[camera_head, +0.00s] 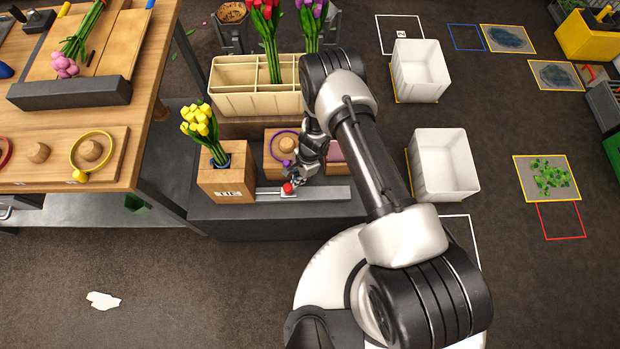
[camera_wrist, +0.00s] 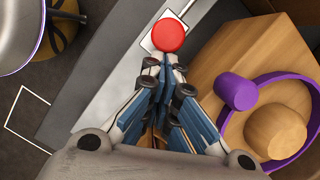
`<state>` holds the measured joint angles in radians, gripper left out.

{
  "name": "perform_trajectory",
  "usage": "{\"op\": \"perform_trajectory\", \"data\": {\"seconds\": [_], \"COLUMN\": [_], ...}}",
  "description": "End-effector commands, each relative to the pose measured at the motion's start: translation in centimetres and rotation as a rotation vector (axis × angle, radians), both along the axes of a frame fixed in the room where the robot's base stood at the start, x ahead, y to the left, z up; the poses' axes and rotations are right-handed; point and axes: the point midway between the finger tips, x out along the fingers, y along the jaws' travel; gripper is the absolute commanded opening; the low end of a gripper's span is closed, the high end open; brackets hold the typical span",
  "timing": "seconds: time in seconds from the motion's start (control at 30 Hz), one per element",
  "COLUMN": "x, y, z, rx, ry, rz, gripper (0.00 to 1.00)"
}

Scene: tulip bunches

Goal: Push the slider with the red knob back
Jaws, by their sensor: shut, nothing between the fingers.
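The red knob (camera_head: 288,188) sits on a small pale slider carriage on a light metal rail (camera_head: 330,193) at the front of a low dark bench. It lies left of the rail's middle. In the wrist view the round red knob (camera_wrist: 169,36) is just beyond my fingertips, with part of the pale carriage (camera_wrist: 149,45) beside it. My gripper (camera_head: 292,178) points down at the knob. In the wrist view my gripper (camera_wrist: 163,63) is shut and empty, its tips right next to the knob. I cannot tell whether they touch it.
A wooden block with yellow tulips (camera_head: 200,122) stands left of the rail. A wooden block with a purple ring (camera_head: 284,132) around a peg stands behind it, close to my gripper. A cream divided box (camera_head: 235,103) is farther back. White bins (camera_head: 442,165) stand on the floor right.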

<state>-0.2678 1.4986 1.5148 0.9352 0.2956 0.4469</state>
Motion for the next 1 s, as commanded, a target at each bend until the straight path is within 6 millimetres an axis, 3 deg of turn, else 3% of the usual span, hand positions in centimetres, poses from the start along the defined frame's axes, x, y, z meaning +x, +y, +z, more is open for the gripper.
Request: {"op": "perform_trajectory", "data": {"seconds": [0.57,1.0], "x": [0.1,1.2], "y": [0.4,-1.7], "z": [0.7,8.9], "rx": [0.004,0.002], "ry": [0.001,-0.003], "rz": [0.0,-0.001], "gripper": [0.0,0.0]}}
